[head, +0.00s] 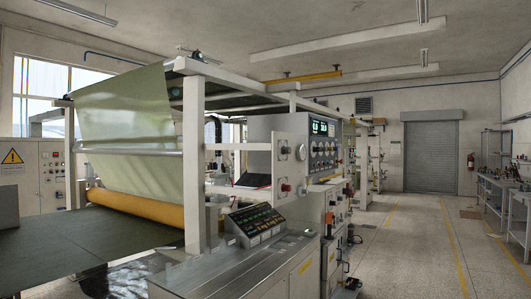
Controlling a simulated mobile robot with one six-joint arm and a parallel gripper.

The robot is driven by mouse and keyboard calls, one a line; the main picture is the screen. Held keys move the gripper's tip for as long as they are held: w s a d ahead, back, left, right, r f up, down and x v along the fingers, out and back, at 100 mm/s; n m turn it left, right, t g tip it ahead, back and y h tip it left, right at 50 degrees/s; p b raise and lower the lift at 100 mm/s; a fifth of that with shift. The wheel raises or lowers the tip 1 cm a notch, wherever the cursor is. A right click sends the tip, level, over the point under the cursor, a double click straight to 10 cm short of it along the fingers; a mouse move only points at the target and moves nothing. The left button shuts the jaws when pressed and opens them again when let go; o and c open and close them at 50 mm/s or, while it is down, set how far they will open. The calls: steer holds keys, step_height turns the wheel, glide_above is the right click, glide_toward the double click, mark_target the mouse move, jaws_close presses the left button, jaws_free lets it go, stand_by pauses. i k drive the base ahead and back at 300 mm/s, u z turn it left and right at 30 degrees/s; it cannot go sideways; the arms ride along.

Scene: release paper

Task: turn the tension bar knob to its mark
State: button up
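A large release paper machine fills the left and middle of the head view. A grey control panel (322,150) with green lit readouts and several small dials or knobs is on its near end. A pale side plate (291,170) to its left carries a round dial (301,152) and a small red knob (285,188). I cannot tell which of these is the tension bar knob, and no mark is readable at this distance. A metal bar (130,152) runs across under the green paper sheet (130,115). My gripper is not in view.
A sloped console (262,223) stands on a metal-topped cabinet (235,268) in the near foreground. A yellow roller (135,207) lies at left. The floor aisle (400,240) at right is largely open, leading to a roller shutter (431,155). Workbenches (500,195) line the right wall.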

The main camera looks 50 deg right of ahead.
mark_target(284, 150)
steer(key=z, duration=0.2)
steer(key=k, duration=0.2)
steer(key=u, duration=2.35)
steer(key=k, duration=1.45)
steer(key=z, duration=0.45)
